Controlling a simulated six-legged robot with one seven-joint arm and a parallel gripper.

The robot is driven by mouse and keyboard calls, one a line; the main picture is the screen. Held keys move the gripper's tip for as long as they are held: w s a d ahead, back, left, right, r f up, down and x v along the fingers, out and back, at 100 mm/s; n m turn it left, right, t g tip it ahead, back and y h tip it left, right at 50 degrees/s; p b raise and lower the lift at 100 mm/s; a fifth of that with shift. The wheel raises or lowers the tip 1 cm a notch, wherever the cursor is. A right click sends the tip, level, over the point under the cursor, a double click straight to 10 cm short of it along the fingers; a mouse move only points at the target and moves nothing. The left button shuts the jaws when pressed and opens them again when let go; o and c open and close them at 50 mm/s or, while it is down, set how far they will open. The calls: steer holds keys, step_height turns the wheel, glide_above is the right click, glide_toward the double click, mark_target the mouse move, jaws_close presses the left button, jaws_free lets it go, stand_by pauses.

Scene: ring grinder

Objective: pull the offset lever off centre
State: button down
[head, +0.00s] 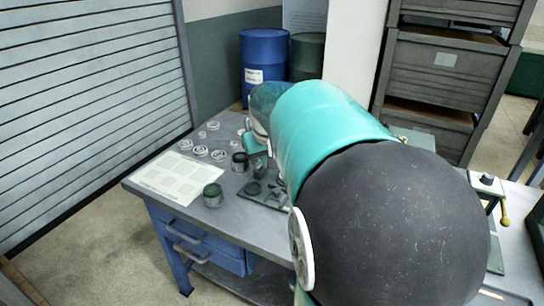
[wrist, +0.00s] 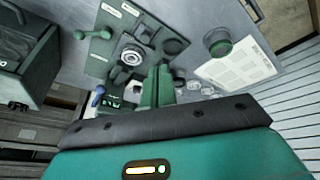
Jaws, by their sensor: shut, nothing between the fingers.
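In the wrist view my gripper (wrist: 157,70) points at the bench with its green fingers together and nothing between them. Just beyond them is the ring grinder (wrist: 130,55), a green plate with a round pale-ringed chuck and dark knobs. I cannot tell which is the offset lever. In the head view my arm hides most of the grinder; its plate edge (head: 265,195) shows.
A green-topped jar (head: 212,194) and a printed sheet (head: 174,181) lie left on the grey bench (head: 228,226), with several pale rings (head: 200,150) behind. A dark box-like unit (wrist: 30,55) stands left in the wrist view.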

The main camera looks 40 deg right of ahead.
steer(key=s+d+f+m, duration=0.1)
steer(key=d+f, duration=0.2)
steer(key=d, duration=0.9)
steer(key=s+d+f+m, duration=0.1)
steer(key=d+f, duration=0.3)
steer(key=d, duration=0.8)
steer(key=shift+s+m, duration=0.2)
steer(key=shift+m, duration=0.3)
steer(key=shift+f, duration=0.1)
steer(key=x, duration=0.9)
steer(key=shift+f, duration=0.35)
steer(key=shift+s+f, duration=0.25)
steer(key=shift+s+a+f, duration=0.2)
steer(key=shift+s+a, duration=0.85)
steer(key=shift+s, duration=0.3)
